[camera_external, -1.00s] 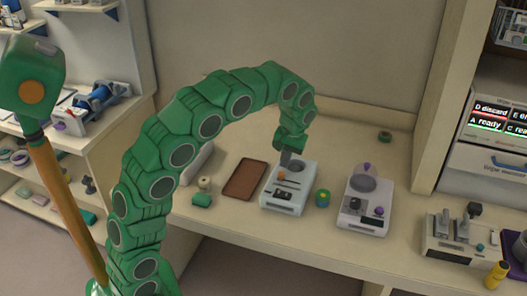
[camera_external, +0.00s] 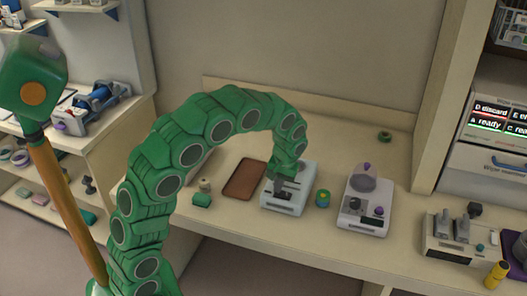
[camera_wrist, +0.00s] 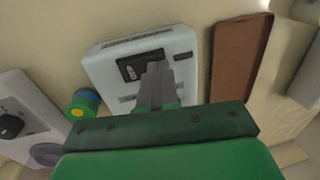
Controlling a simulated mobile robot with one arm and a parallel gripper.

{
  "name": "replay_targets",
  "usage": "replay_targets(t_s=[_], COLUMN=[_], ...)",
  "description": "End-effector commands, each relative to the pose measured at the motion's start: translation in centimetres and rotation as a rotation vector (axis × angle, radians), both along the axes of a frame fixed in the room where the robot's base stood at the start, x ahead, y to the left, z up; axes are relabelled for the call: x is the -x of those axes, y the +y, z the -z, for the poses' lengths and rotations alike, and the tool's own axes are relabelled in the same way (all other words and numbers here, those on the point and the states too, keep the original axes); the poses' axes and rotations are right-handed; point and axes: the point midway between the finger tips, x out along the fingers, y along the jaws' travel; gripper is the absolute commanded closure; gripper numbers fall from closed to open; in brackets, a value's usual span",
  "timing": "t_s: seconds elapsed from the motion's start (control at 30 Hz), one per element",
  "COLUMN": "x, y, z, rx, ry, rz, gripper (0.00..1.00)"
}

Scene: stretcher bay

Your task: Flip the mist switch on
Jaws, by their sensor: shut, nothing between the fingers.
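A white box-shaped device (camera_external: 287,208) stands on the counter with dark controls on its top. In the wrist view this device (camera_wrist: 103,64) shows a black panel (camera_wrist: 130,69) with a small light mark, and a dark slot beside it. I cannot read which control is the mist switch. My gripper (camera_external: 280,188) is over the device's top, and its shut grey fingers (camera_wrist: 158,72) reach down next to the black panel with nothing between them. Whether the fingertips touch the device I cannot tell. The fingers and my wrist hide part of the device's top.
A brown tray (camera_external: 244,179) lies just left of the device. A small green and yellow round thing (camera_external: 322,198) stands close on its right, then a second white device (camera_external: 364,209) with a dome.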

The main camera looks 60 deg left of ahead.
Motion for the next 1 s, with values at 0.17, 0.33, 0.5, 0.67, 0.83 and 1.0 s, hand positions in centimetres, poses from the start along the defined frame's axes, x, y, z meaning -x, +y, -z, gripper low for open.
replay_targets(t_s=[0.17, 0.33, 0.5, 0.67, 0.83, 1.0], x=[-0.01, 0.04, 0.11, 0.11, -0.04, -0.43], y=[0.00, 0.08, 0.24, 0.24, 0.09, -0.31], z=[-0.03, 0.07, 0.38, 0.40, 0.33, 0.15], rx=[-0.001, 0.010, 0.043, 0.042, 0.041, 0.041], ry=[-0.001, -0.010, -0.045, -0.043, -0.042, -0.042], rz=[0.000, 0.000, -0.001, 0.000, 0.000, 0.001], gripper=[1.00, 1.00, 1.00, 1.00, 1.00, 1.00])
